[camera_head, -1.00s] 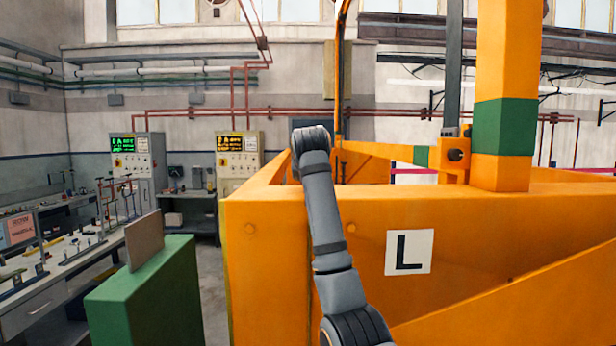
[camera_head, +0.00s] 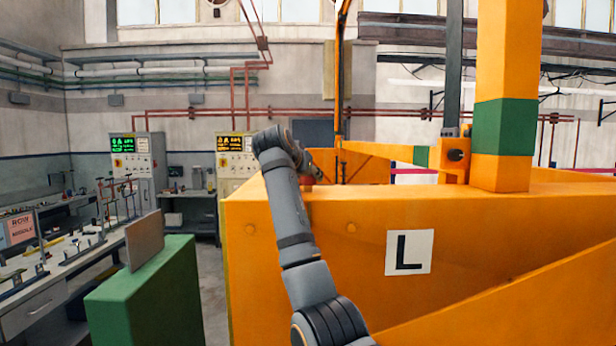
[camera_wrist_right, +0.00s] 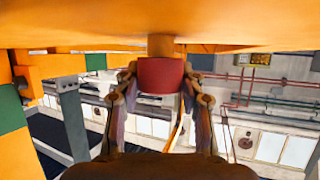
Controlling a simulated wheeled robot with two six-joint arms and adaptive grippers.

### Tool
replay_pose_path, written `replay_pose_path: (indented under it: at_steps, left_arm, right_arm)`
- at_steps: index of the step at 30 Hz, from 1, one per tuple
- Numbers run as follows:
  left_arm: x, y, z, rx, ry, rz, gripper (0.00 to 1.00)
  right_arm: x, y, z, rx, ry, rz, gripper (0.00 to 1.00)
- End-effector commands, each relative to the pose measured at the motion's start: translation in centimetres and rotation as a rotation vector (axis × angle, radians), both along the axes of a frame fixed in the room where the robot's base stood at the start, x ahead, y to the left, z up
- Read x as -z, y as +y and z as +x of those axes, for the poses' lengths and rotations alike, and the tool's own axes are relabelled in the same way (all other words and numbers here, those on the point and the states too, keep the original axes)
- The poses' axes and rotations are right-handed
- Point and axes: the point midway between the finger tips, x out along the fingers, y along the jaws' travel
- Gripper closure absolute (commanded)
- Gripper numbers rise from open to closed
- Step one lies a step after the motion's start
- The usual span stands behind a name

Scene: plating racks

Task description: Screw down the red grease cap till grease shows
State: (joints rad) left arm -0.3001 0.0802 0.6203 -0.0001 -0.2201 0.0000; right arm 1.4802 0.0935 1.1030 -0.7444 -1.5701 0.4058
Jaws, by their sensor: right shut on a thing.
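The red grease cap (camera_wrist_right: 160,75) is in the middle of the right wrist view, against an orange stub on the orange frame. My right gripper (camera_wrist_right: 161,82) is shut on the cap, one finger on each side of it. In the head view the cap is a small red patch (camera_head: 308,181) at the top edge of the orange frame, partly hidden by my right wrist. My right gripper (camera_head: 313,172) shows there only in part. I see no grease. My left gripper is not in view.
The large orange frame (camera_head: 330,255) with an "L" plate (camera_head: 409,252) fills the right, with an orange post (camera_head: 503,90) rising behind. A green block (camera_head: 150,295) stands at lower left. A workbench (camera_head: 40,285) and control cabinets (camera_head: 237,155) are beyond.

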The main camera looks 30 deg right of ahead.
Motion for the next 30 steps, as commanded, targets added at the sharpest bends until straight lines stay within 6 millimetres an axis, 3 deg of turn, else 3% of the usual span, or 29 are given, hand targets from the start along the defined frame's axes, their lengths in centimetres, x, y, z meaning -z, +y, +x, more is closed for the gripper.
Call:
replay_pose_path:
  at_steps: [5, 6, 10, 21, 30]
  left_arm:
    - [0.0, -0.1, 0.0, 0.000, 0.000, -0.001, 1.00]
    - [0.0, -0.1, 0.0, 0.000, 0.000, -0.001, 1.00]
    - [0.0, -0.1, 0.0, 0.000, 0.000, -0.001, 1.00]
    - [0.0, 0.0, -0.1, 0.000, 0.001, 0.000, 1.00]
    - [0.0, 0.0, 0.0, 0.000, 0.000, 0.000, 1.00]
  right_arm:
    - [-0.2, 0.0, 0.0, -0.001, -0.004, -0.002, 0.92]
    - [-0.2, 0.0, 0.0, -0.001, -0.004, -0.002, 0.55]
    - [-0.1, 0.0, 0.0, -0.001, -0.003, -0.001, 0.38]
    - [-0.3, 0.4, -0.2, -0.002, -0.002, -0.001, 0.37]
    - [-2.8, 5.2, -3.8, -0.006, -0.005, 0.000, 0.37]
